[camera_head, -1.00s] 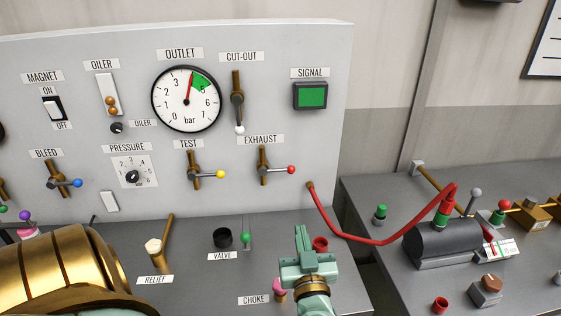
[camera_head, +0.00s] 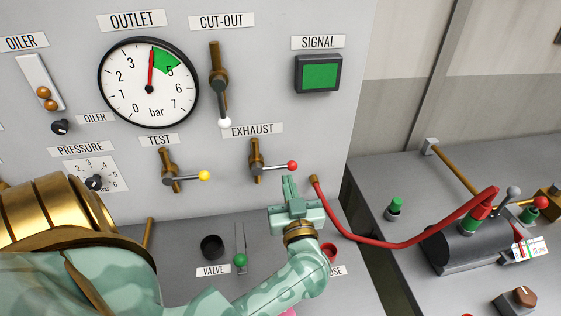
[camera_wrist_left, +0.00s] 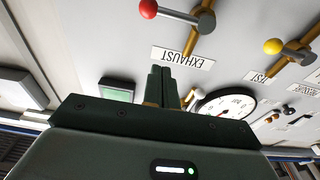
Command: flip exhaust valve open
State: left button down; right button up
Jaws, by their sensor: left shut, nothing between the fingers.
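The exhaust valve (camera_head: 257,160) is a brass fitting on the grey panel under the EXHAUST label (camera_head: 252,130). Its grey lever points right and ends in a red ball (camera_head: 292,166). My left gripper (camera_head: 289,181) is shut and empty, just below the red ball; I cannot tell how far it is from the panel. In the left wrist view the closed fingers (camera_wrist_left: 160,84) show, with the red ball (camera_wrist_left: 148,9) at the top, apart from them. The right gripper is not in view.
The test valve (camera_head: 168,170) with a yellow ball is to the left. The cut-out lever (camera_head: 219,85) hangs above, white ball down. A red hose (camera_head: 400,245) runs right from the panel edge. The outlet gauge (camera_head: 148,83) reads a little above 4.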

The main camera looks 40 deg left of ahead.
pick_arm(q)
jog(key=r, duration=0.2)
send_over(281, 167)
jog(key=shift+s+d+f, duration=0.25)
jog(key=shift+s+d+f+b, duration=0.15)
jog(key=shift+f+b, duration=0.1)
jog(key=shift+f, duration=0.8)
jog(key=shift+s+d+f+b, duration=0.15)
jog(key=shift+f+b, duration=0.1)
jog(key=shift+f, duration=0.75)
